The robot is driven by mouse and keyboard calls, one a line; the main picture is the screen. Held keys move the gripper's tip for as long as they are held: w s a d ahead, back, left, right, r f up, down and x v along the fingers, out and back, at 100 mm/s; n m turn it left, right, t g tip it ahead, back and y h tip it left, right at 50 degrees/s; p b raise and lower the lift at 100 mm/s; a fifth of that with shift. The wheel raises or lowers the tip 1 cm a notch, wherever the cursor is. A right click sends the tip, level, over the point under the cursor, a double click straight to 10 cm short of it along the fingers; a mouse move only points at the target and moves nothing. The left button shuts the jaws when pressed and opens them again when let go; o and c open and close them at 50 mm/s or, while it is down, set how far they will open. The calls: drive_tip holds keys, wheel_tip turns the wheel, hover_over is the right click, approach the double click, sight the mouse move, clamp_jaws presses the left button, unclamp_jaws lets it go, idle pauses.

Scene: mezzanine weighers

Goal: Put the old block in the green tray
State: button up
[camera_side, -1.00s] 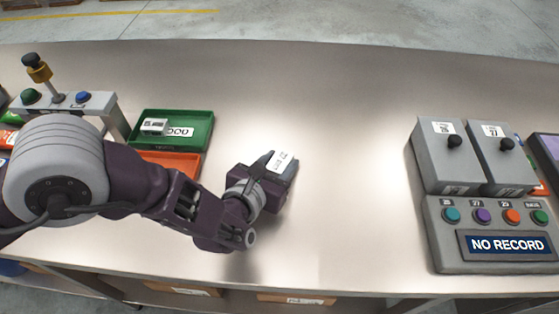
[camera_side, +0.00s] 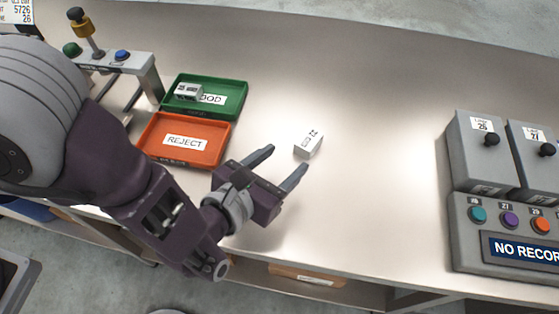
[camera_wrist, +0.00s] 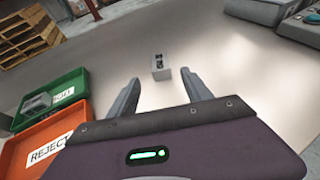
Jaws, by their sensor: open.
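A small pale block (camera_side: 308,143) with dark marks on its top lies on the metal table. It also shows in the wrist view (camera_wrist: 160,67), ahead of and between the fingertips. A second pale block (camera_side: 187,91) lies in the green tray (camera_side: 236,93), which has a "GOOD" label. I cannot tell from the marks which block is the old one. My gripper (camera_side: 284,161) is open and empty. Its fingers point towards the loose block, and a gap of bare table shows between them and it.
An orange tray (camera_side: 215,150) labelled "REJECT" sits in front of the green tray, left of my gripper. A grey frame with buttons (camera_side: 140,66) stands at the left. Grey weigher units with a "NO RECORD" panel (camera_side: 515,250) stand at the right.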

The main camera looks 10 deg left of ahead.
drive_tip(key=shift+s+a+r, duration=0.1)
drive_tip(key=shift+s+a, duration=0.05)
drive_tip(key=shift+s, duration=0.2)
